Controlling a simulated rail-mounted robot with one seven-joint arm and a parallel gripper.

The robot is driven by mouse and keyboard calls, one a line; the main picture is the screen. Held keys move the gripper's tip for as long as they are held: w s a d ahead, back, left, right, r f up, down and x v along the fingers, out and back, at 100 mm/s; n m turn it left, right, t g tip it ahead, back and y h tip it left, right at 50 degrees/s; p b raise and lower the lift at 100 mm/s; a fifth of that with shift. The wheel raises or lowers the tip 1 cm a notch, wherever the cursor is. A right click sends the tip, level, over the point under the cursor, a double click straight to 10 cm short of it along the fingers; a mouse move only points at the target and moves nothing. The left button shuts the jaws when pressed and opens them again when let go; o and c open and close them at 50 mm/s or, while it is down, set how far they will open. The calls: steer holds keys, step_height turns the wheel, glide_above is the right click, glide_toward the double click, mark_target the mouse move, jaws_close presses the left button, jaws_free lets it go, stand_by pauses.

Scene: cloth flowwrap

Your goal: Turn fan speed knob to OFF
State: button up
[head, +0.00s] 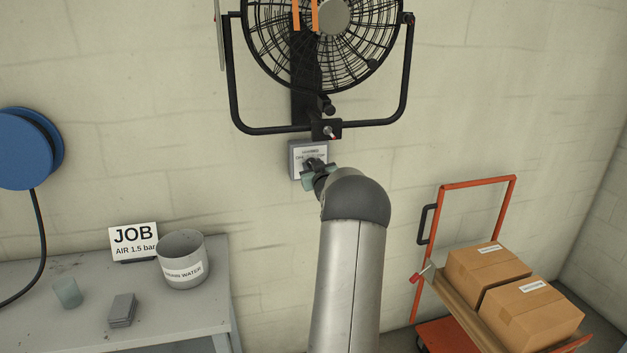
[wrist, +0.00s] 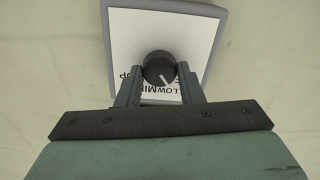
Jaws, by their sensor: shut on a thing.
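The fan speed knob (wrist: 159,68) is a round black knob with a white pointer line, on a white label plate in a grey wall box (head: 294,163). In the wrist view the label plate (wrist: 190,30) appears upside down, with its lettering partly covered by the knob and fingers. My gripper (wrist: 160,85) is shut on the knob, one finger on each side. The white line points toward the lower right in the wrist view. In the head view my gripper (head: 314,168) is at the box and hides the knob.
A black caged fan (head: 318,40) hangs on the wall just above the box. A grey bench (head: 215,285) with a bucket (head: 181,262) and a JOB sign (head: 134,240) stands at left. A red cart (head: 447,335) with cardboard boxes (head: 530,315) stands at right. A blue hose reel (head: 25,150) is at far left.

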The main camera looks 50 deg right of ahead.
steer(key=shift+a+f+n+b, duration=0.1)
steer(key=shift+n+b, duration=2.2)
steer(key=shift+b, duration=0.3)
steer(key=o, duration=1)
steer(key=b+v, duration=0.3)
steer(key=v, duration=1.4)
steer(key=shift+s, duration=0.2)
steer(key=shift+w+a, duration=0.1)
steer(key=shift+a, duration=0.05)
